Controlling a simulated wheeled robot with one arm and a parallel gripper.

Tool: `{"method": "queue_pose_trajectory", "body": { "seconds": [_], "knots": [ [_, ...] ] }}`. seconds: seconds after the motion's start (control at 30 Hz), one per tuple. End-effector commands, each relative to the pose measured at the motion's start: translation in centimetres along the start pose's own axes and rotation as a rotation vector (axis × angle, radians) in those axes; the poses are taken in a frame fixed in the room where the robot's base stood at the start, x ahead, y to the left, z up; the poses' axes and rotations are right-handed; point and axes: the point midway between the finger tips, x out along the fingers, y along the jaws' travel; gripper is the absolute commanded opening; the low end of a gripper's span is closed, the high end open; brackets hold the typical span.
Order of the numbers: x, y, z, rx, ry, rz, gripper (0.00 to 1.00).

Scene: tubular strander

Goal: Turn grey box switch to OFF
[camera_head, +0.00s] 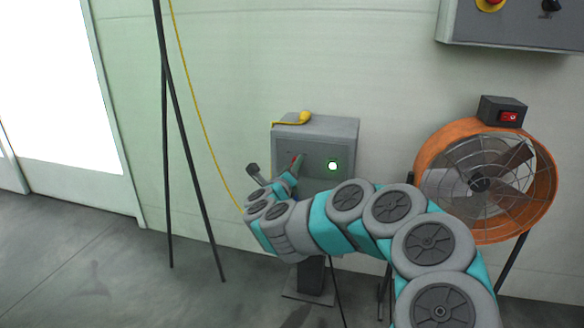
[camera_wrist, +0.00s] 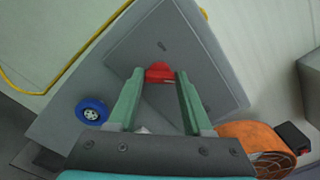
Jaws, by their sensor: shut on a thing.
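The box also fills much of the wrist view (camera_wrist: 205,65), tilted. I cannot read ON or OFF marks, and my fingers partly hide the switch.
A yellow cable (camera_head: 186,105) runs down the wall left of the box. A black stand (camera_head: 166,120) is at left. An orange fan (camera_head: 432,151) with a red rocker switch (camera_head: 509,117) stands close at right. A wall panel (camera_head: 510,25) hangs above. A blue ring (camera_wrist: 92,111) shows beside my fingers.

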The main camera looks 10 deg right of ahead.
Motion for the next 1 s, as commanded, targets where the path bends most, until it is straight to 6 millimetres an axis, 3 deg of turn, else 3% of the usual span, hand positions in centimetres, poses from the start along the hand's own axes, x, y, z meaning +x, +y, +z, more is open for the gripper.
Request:
{"method": "queue_pose_trajectory", "body": {
  "seconds": [0.1, 0.47, 1.0],
  "knots": [
    [-0.01, 0.04, -0.01, 0.0, 0.0, 0.001, 0.0],
    [0.01, 0.02, -0.01, -0.051, 0.001, 0.001, 0.0],
    [0.05, 0.12, 0.05, -0.483, 0.0, 0.0, 0.0]
  ]
}}
